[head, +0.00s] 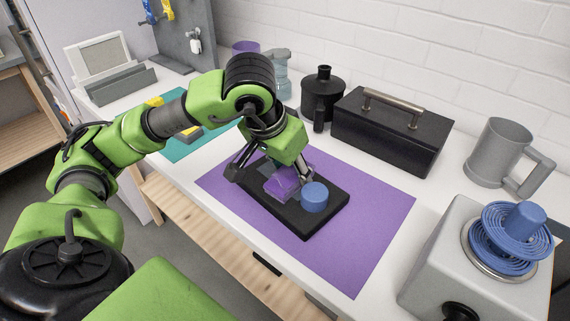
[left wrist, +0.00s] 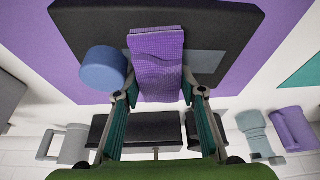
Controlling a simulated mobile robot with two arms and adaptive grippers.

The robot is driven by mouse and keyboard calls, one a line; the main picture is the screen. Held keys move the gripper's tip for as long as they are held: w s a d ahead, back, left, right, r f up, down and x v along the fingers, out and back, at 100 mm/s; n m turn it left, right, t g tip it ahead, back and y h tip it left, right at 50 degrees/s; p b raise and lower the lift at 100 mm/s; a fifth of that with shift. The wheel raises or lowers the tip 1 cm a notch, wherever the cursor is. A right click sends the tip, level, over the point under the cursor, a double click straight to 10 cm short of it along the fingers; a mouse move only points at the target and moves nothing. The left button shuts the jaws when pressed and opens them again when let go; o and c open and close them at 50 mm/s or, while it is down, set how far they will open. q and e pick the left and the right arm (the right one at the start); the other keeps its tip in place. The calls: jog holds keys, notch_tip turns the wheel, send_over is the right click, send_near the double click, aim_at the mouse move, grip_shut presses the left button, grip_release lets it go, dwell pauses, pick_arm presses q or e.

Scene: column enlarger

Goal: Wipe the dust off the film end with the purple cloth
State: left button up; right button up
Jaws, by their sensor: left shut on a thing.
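My left gripper (head: 273,172) is over the black board (head: 328,215), pointing down. It is shut on the folded purple cloth (head: 282,188), which shows between the fingers in the left wrist view (left wrist: 158,62). The cloth lies on or just above a flat grey piece on the board (left wrist: 205,62), perhaps the film end; the cloth hides part of it. I cannot make out any dust. A blue round knob-like cylinder (head: 314,196) stands on the board beside the right finger. My right gripper is not in view.
The board lies on a purple mat (head: 375,215). Behind stand a black toolbox (head: 385,135), a black lidded can (head: 322,95) and a grey mug (head: 497,150). A grey box with a blue coil (head: 450,245) stands at the right. The mat's right part is clear.

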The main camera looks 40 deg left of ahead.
pick_arm(q)
jog(key=shift+f, duration=0.15)
jog(key=shift+a+b, duration=0.3)
jog(key=shift+b, duration=0.05)
jog(key=shift+w+a+b, duration=0.15)
jog(key=shift+a+b, duration=0.3)
jog(key=shift+a, duration=0.25)
jog(key=shift+w+a+b, duration=0.1)
jog(key=shift+a+b, duration=0.2)
jog(key=shift+a, duration=0.5)
jog(key=shift+r, duration=0.25)
